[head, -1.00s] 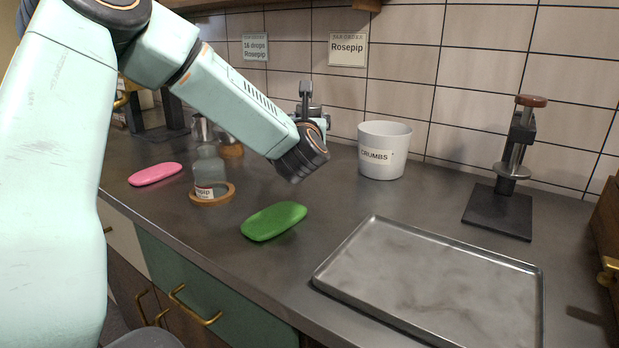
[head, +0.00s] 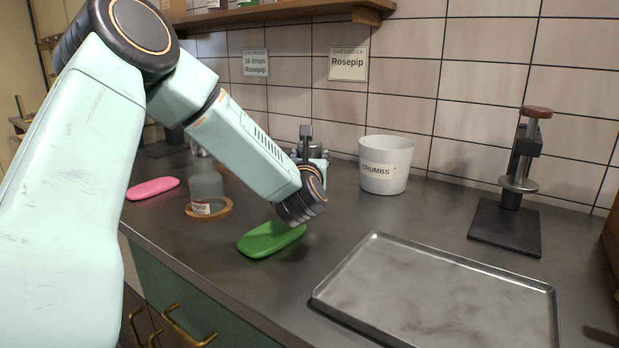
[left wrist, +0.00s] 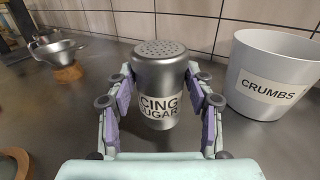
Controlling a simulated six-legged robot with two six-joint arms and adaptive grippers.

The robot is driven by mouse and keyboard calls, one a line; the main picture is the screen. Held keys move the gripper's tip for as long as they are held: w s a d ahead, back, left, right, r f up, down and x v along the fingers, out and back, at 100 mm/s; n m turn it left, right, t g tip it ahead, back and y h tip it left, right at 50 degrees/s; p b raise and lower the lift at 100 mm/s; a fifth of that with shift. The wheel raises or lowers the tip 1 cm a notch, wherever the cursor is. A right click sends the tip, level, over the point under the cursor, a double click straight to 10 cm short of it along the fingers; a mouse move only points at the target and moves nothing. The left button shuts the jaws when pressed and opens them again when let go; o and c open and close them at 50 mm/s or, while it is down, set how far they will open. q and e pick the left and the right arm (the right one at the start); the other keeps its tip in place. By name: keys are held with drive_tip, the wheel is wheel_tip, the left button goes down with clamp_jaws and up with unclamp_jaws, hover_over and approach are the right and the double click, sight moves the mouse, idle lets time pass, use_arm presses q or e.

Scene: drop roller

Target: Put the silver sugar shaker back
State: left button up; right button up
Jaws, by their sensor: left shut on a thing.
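The silver sugar shaker (left wrist: 160,80) has a perforated top and an "ICING SUGAR" label, and is upright in the left wrist view. My left gripper (left wrist: 161,100) is shut on it, with a purple-padded finger on each side. In the head view, my left wrist hides most of the shaker and the fingers (head: 308,145). Its base is hard to see, so I cannot tell whether it touches the counter. My right gripper is not in view.
A white CRUMBS bucket (head: 385,166) stands right of the gripper. A green pad-like object (head: 268,240) lies below my wrist. A metal tray (head: 440,300) and a black-based press (head: 505,228) are at right.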

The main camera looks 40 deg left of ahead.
use_arm(q)
wheel_tip(320, 180, down, 4)
drive_tip(key=shift+r+b, duration=0.15)
drive_tip(key=shift+b, duration=0.4)
drive_tip(key=shift+a, duration=0.1)
drive_tip(key=o, duration=1.3)
drive_tip(key=shift+c, duration=0.2)
drive_tip(key=shift+r, duration=0.15)
drive_tip(key=v, duration=1.2)
drive_tip(key=shift+p, duration=0.4)
